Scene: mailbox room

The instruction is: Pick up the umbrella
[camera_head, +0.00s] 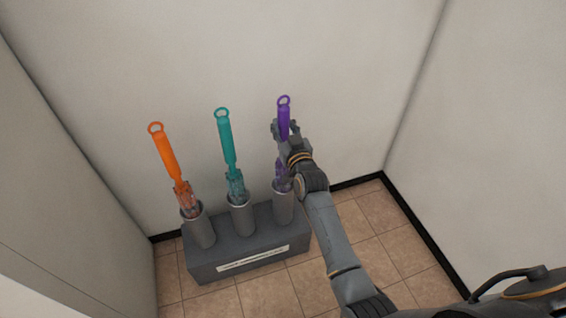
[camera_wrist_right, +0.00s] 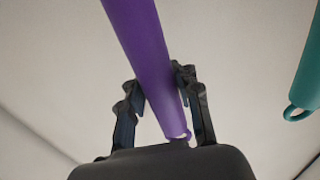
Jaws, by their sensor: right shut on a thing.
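Three umbrellas stand in a grey holder (camera_head: 220,262) with cylindrical tubes. The orange umbrella (camera_head: 167,155) is at the left and the teal umbrella (camera_head: 228,142) is in the middle. The purple umbrella (camera_head: 284,115) is at the right, with its lower part at or in the right tube. My right gripper (camera_head: 283,128) is shut on the purple umbrella's handle, just below its ring. In the right wrist view the purple handle (camera_wrist_right: 143,45) runs between the two fingers of the gripper (camera_wrist_right: 160,100). My arm hides part of the purple umbrella. My left gripper is not in view.
White walls (camera_head: 330,60) stand close behind and to the right (camera_head: 500,130), with another wall at the left (camera_head: 60,180). The tiled floor (camera_head: 375,240) is clear right of the holder. The teal handle (camera_wrist_right: 308,75) shows close by in the right wrist view.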

